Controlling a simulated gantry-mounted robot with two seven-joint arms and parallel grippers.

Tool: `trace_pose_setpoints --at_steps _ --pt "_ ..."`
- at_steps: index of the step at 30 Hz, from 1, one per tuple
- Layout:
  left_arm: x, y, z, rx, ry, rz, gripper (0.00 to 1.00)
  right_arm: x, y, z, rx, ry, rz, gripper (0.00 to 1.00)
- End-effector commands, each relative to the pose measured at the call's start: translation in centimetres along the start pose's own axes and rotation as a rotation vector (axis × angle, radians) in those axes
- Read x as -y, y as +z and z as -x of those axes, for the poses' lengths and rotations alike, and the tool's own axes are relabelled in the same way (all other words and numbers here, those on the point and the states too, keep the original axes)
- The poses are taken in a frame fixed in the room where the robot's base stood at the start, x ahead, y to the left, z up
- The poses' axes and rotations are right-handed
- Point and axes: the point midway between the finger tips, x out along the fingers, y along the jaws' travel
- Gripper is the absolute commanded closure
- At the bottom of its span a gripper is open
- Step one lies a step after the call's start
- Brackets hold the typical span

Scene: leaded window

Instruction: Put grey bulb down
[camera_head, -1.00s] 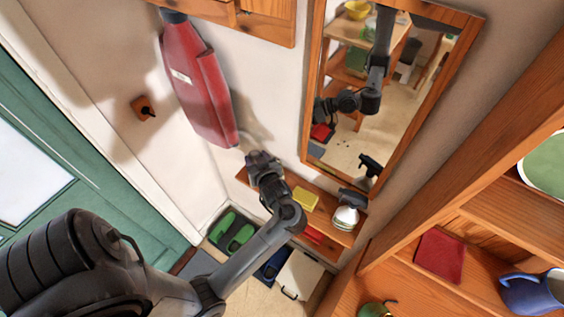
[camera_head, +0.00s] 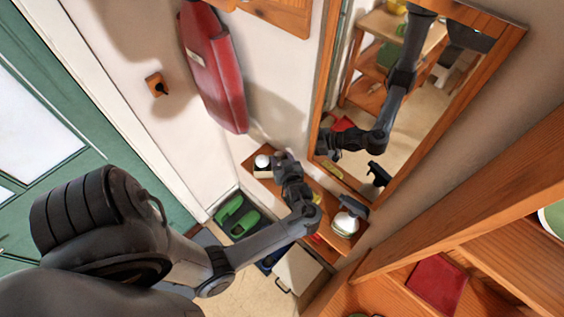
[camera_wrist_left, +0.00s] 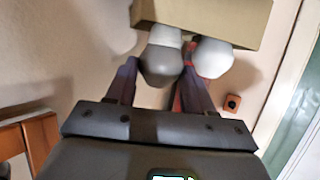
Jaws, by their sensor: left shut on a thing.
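In the left wrist view, the grey bulb (camera_wrist_left: 160,66) sits between the two fingers of my left gripper (camera_wrist_left: 158,88), which is shut on it. A white bulb (camera_wrist_left: 212,57) is close beside it on the right. Both bulbs meet the edge of a tan box-like thing (camera_wrist_left: 200,14); I cannot tell whether the grey bulb rests in it. In the head view, my left gripper (camera_head: 281,158) is over the left end of the wooden wall shelf (camera_head: 250,160), just right of the white bulb (camera_head: 262,161). The grey bulb is hidden there. My right gripper is not clearly in view.
A spray bottle (camera_head: 347,220) stands at the shelf's right end. A mirror (camera_head: 385,110) hangs above the shelf, and a red ironing board (camera_head: 213,75) hangs to its left. Green shoes (camera_head: 237,217) and a white bin (camera_head: 297,270) are below.

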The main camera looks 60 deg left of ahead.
Motion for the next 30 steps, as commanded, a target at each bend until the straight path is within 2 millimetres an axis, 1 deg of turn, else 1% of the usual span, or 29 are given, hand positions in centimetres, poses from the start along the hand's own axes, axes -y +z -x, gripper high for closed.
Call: trace_pose_setpoints --at_steps 2,5,17,18,20,30 --pt "0.0 0.8 -0.3 -0.001 0.001 -0.003 0.77 0.0 -0.1 0.1 -0.002 -0.001 -0.002 1.00" --pt "0.0 1.4 -0.6 0.000 0.001 0.000 0.77 0.1 -0.2 0.1 -0.004 -0.003 -0.004 1.00" --pt "0.0 1.8 -0.7 0.001 0.000 0.001 0.77 0.1 -0.2 -0.2 -0.007 -0.005 -0.007 1.00" --pt "0.0 1.9 -0.7 0.001 0.000 0.001 0.46 0.1 -0.2 -0.2 -0.007 -0.005 -0.007 1.00" --pt "0.0 1.8 -0.7 0.001 0.001 0.001 0.37 0.1 -0.2 -0.1 -0.007 -0.005 -0.007 1.00" --pt "0.0 1.6 -0.6 0.000 0.001 0.001 0.37 -0.1 -0.2 0.0 -0.006 0.001 0.001 1.00"
